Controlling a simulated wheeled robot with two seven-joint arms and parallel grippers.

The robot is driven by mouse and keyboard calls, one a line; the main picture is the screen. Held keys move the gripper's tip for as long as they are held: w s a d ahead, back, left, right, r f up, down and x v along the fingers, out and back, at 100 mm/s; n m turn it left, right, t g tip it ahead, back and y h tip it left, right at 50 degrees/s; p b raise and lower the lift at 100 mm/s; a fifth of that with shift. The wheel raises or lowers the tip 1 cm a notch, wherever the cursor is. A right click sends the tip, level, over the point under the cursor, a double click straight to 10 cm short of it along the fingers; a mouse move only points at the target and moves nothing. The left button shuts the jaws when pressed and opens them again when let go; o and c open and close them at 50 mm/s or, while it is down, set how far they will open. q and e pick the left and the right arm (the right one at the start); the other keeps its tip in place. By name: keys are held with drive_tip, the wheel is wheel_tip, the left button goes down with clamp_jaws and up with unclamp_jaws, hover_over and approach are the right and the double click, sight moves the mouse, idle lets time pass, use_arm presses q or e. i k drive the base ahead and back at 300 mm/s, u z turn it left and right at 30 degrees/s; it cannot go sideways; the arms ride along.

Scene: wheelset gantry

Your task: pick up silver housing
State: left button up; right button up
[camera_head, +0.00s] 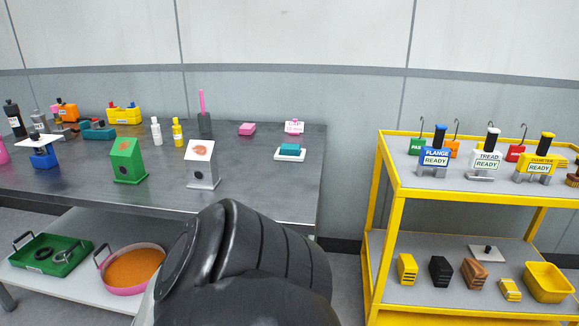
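The silver housing (203,166) stands upright on the metal table near its front edge. It has a slanted top and a reddish-orange round mark on its pale face. A green housing (128,163) of similar shape stands to its left, a short gap apart. A dark link of one of my arms rises in the foreground, below and right of the silver housing. Neither of my grippers can be seen.
A lower shelf holds a green tray (72,262) and a pink pan (112,288). A yellow rack (383,192) stands at right.

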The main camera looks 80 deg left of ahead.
sight(200, 160)
drive_tip(key=u, duration=3.15)
drive_tip(key=k, duration=0.6)
drive_tip(key=u, duration=0.65)
drive_tip(key=i, duration=1)
drive_tip(key=u, duration=0.3)
